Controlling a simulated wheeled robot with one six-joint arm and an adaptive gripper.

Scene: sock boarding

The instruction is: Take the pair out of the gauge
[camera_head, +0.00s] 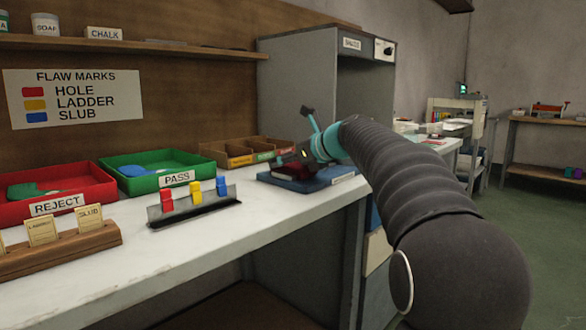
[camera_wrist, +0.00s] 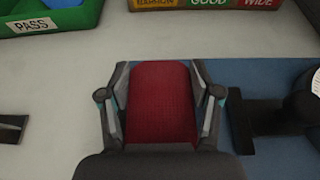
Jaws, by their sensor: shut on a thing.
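My gripper (camera_wrist: 160,78) is shut on a dark red knitted pair (camera_wrist: 163,108), with one finger against each side of it in the wrist view. In the head view my gripper (camera_head: 305,154) is low over the blue base (camera_head: 318,184) at the bench's right end, and the red pair (camera_head: 290,172) shows beneath it. In the wrist view the blue base (camera_wrist: 262,78) lies under and right of the pair. A black jaw-like part (camera_wrist: 258,118), perhaps of the gauge, stands right of my gripper, apart from the pair. The pair's near end is hidden by my gripper.
A three-part wooden box (camera_head: 240,153) stands behind, its labels GOOD and WIDE readable in the wrist view. The green PASS tray (camera_head: 200,165), red REJECT tray (camera_head: 95,200) and coloured clip rack (camera_head: 195,208) stand left.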

